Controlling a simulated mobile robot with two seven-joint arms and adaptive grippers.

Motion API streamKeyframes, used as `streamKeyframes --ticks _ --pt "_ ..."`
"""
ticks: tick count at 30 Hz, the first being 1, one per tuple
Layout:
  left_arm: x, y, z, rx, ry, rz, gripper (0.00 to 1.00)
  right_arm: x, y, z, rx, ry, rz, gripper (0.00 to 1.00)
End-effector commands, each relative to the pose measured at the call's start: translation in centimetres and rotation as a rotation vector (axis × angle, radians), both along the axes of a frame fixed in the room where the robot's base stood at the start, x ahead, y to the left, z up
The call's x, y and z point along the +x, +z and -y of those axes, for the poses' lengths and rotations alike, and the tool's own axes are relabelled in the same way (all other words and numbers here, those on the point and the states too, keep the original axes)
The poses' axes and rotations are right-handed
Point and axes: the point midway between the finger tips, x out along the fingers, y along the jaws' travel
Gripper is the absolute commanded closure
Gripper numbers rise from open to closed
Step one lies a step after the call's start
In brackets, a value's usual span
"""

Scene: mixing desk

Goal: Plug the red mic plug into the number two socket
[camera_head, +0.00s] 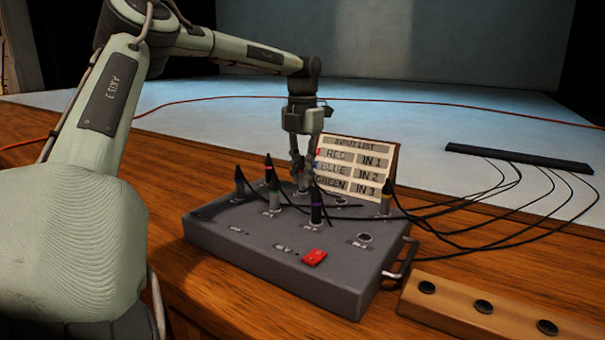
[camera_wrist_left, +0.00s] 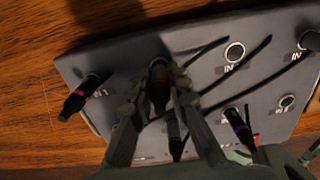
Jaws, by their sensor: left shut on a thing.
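My left gripper (camera_head: 302,158) points down over the back of the grey mixer box (camera_head: 230,240). Its fingers are shut on a dark plug, seen between them in the wrist view (camera_wrist_left: 159,84); a reddish tint shows near its top. The held plug is low over the panel; whether it sits in a socket is hidden. Other dark plugs stand on the panel: one with a pink-red band (camera_head: 269,168), one with a green band (camera_head: 274,192) and one with a purple-blue band (camera_head: 316,207). An open socket (camera_wrist_left: 234,52) marked IN shows in the wrist view; its number is unreadable.
An input list card (camera_head: 352,163) behind the box reads RED IN 1, BLUE IN 2, GREEN IN 3. A red switch (camera_head: 314,257) is at the front. A wooden block (camera_head: 450,300) with dark holes lies at right. Cables run to a black bar (camera_head: 530,157).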

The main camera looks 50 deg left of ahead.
Motion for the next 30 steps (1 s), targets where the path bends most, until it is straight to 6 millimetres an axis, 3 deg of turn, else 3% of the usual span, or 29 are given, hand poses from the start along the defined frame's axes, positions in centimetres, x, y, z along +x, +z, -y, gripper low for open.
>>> streamKeyframes --ticks 30 --pt "0.01 0.11 0.0 0.0 0.0 0.0 1.0 0.01 0.64 0.14 -0.004 0.002 -0.001 0.6"
